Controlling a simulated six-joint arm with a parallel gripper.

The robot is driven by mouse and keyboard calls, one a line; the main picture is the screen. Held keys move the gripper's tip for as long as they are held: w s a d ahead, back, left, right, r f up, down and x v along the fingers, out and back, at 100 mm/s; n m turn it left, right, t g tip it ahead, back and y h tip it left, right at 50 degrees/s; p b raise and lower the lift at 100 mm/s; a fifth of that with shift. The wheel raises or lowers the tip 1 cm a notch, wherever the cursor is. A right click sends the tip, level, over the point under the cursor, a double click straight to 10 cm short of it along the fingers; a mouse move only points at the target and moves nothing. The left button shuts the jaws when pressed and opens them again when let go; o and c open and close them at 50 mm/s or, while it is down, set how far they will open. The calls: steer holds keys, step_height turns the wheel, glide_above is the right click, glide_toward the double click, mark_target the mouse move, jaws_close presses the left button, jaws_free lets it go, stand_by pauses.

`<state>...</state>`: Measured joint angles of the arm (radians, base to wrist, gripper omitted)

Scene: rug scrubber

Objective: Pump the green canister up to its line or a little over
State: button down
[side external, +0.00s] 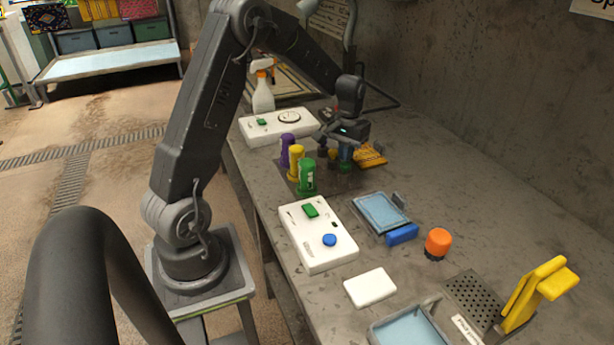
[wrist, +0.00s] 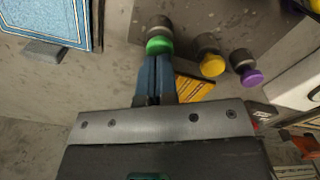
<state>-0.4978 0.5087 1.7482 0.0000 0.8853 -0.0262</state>
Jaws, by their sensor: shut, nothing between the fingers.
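The green canister (side external: 307,178) stands upright in front of a yellow canister (side external: 296,162) and a purple canister (side external: 287,150). It has a small pale window or mark; its fill level is too small to read. My gripper (side external: 346,153) is shut and empty, pointing down behind and right of the green canister. In the wrist view, my closed fingers (wrist: 155,80) reach to a green round cap (wrist: 159,45) on a dark body, apparently a pump head. I cannot tell whether they touch it. Yellow (wrist: 212,65) and purple (wrist: 251,76) caps stand beside it.
A white box with a green switch and blue button (side external: 318,236) lies in front. A spray bottle (side external: 263,95) stands behind. The right back bench is clear.

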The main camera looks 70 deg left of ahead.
steer(key=shift+f, duration=1.55)
steer(key=shift+r, duration=3.55)
steer(key=shift+f, duration=1.6)
steer(key=shift+f, duration=0.75)
steer(key=shift+f, duration=0.4)
